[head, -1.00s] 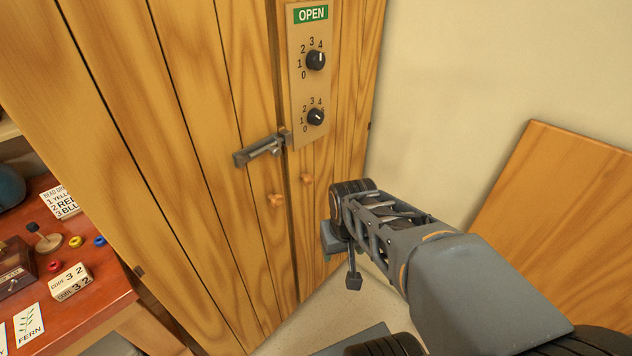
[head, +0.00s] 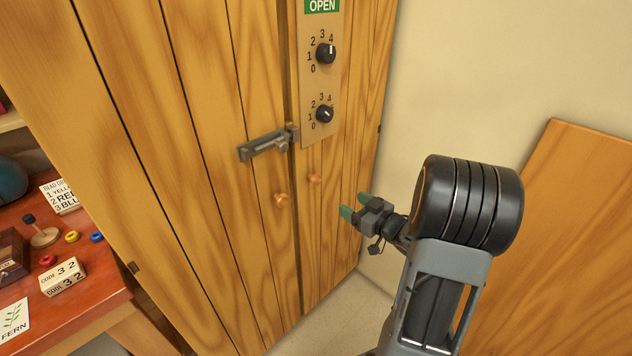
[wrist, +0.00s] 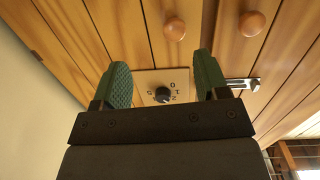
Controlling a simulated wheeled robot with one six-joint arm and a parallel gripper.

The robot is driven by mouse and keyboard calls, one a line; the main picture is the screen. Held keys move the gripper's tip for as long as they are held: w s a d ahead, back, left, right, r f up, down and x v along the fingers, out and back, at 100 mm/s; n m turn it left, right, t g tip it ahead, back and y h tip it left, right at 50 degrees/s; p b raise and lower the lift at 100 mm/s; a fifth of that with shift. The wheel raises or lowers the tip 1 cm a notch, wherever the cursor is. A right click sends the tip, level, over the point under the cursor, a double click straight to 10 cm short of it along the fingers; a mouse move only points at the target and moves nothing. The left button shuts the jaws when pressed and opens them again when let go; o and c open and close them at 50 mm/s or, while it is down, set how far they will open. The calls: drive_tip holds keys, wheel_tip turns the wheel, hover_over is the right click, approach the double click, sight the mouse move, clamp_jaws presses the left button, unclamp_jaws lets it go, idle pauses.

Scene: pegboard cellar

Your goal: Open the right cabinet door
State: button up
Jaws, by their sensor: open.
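The wooden cabinet has a right door (head: 345,215) and a left door (head: 225,175), both closed. The right door's round knob (head: 314,179) sits just right of the seam; it also shows in the wrist view (wrist: 175,28). The left door's knob (head: 281,200) is beside it, also in the wrist view (wrist: 252,23). A metal latch (head: 265,145) is mounted on the left door and reaches the seam. My gripper (head: 354,206) is open and empty, in front of the right door, to the right of its knob and apart from it. Its green fingers (wrist: 165,82) are spread in the wrist view.
A panel (head: 320,75) on the right door carries two dials and a green OPEN sign (head: 322,6). A red table (head: 70,290) with small objects stands at left. A wooden board (head: 565,220) leans at the right wall. Some floor is free below the cabinet.

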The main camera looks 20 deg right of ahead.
sight(318, 181)
drive_tip(key=shift+t+y, duration=0.3)
drive_tip(key=shift+y, duration=0.4)
drive_tip(key=x, duration=0.4)
drive_tip(key=r+x, duration=0.1)
drive_tip(key=x, duration=0.4)
drive_tip(key=a+x, duration=0.1)
drive_tip(key=x, duration=0.4)
drive_tip(key=shift+s+r+p, duration=0.25)
drive_tip(key=shift+r+p, duration=0.1)
